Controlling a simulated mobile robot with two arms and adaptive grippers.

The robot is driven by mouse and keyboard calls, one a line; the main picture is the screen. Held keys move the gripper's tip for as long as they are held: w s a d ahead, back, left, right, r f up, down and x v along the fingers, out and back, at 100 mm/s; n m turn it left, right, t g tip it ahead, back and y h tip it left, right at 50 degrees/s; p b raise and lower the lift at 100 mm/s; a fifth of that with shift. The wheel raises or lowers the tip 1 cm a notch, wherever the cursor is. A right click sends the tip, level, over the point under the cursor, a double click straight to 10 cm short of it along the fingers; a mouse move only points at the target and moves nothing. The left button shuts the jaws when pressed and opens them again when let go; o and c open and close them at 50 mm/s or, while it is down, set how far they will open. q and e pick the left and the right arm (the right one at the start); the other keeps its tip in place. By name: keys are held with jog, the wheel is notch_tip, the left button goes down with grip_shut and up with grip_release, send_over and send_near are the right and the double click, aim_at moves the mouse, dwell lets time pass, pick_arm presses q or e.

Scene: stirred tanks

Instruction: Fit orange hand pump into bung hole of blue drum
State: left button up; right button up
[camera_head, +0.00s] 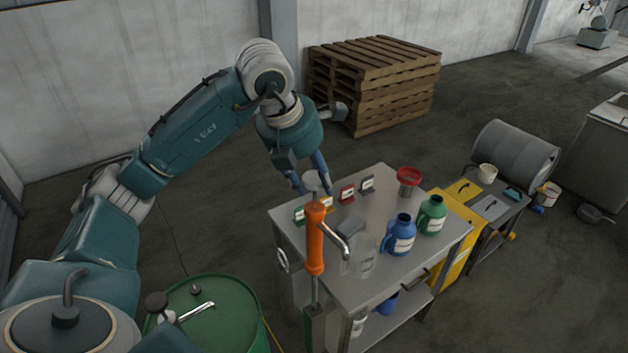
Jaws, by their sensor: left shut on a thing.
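The orange hand pump (315,240) stands upright in front of the steel table, with a bent metal spout on its right side. Its lower tube runs down into a green post-like thing, and its lower end is hidden. No blue drum shows. A green drum (237,296) stands at the lower left. My right gripper is out of view.
The steel table (375,187) holds a blue jug (398,236), a green jug (432,214), clear vessels, a red-rimmed cup (409,180) and small labelled cards. Pallets (374,70) are stacked behind. A grey drum (515,157) lies at right.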

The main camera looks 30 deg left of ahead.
pick_arm(q)
notch_tip(320, 180, up, 11)
dwell(1.1)
jog(key=shift+r, duration=0.1)
